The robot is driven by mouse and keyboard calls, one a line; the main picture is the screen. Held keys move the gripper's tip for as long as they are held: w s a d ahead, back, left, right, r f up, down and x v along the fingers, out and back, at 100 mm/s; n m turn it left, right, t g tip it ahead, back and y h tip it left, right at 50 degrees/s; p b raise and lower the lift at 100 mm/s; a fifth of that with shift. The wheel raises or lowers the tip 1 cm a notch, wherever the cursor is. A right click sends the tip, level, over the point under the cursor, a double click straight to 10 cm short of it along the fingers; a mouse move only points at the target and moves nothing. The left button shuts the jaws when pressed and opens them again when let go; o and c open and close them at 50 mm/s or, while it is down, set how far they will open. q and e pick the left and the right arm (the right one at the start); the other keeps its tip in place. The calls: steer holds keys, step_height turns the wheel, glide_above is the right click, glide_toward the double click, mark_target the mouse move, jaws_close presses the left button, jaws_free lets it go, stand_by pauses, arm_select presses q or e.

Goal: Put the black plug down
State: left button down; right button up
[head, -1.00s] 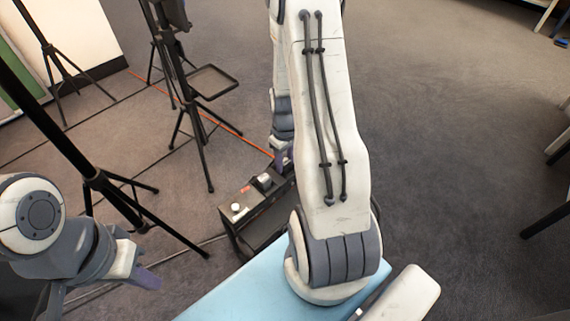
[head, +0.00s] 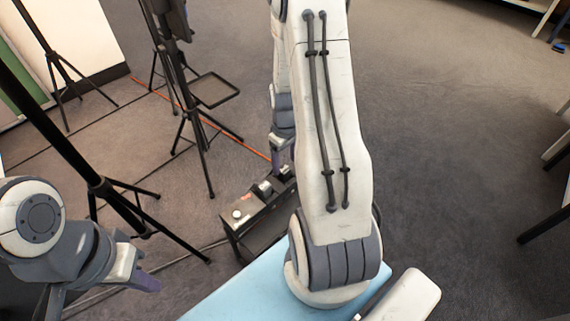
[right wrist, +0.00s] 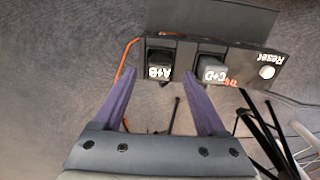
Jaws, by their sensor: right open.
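A black plug (right wrist: 160,58) sits at the position labelled A+B on a dark panel (right wrist: 237,62) in the right wrist view. In the head view it is hidden or too small to tell. My right gripper (right wrist: 160,74) is open, its two purple fingers pointing at the panel. The plug shows between the fingertips in the picture; I cannot tell whether it touches them. In the head view my right gripper (head: 280,162) is at the far end of the panel's box (head: 258,222). My left gripper (head: 146,283) hangs at lower left; its jaw opening is unclear.
A grey plug (right wrist: 212,68) stands at the C+D position beside the black one, with a white Reset button (right wrist: 267,72) further right. Black tripod stands (head: 105,188) and a small stand tray (head: 214,90) are left of the box.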

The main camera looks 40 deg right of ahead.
mark_target(285, 169)
step_height(285, 169, up, 8)
steer(key=p, duration=0.3)
steer(key=s+a+r+n, duration=0.15)
steer(key=a+r, duration=0.35)
steer(key=a, duration=0.5)
steer(key=s+a+r+n, duration=0.15)
steer(key=a+r, duration=0.35)
steer(key=a, duration=0.6)
steer(key=s+a+r+n+y, duration=0.1)
steer(key=s+a+r+n, duration=0.2)
steer(key=s+a, duration=0.7)
steer(key=s+r, duration=0.1)
steer(key=s, duration=0.2)
steer(key=shift+s+r, duration=0.15)
steer(key=shift+r, duration=0.05)
steer(key=shift+r, duration=0.1)
step_height(285, 169, up, 36)
steer(key=p, duration=3.6)
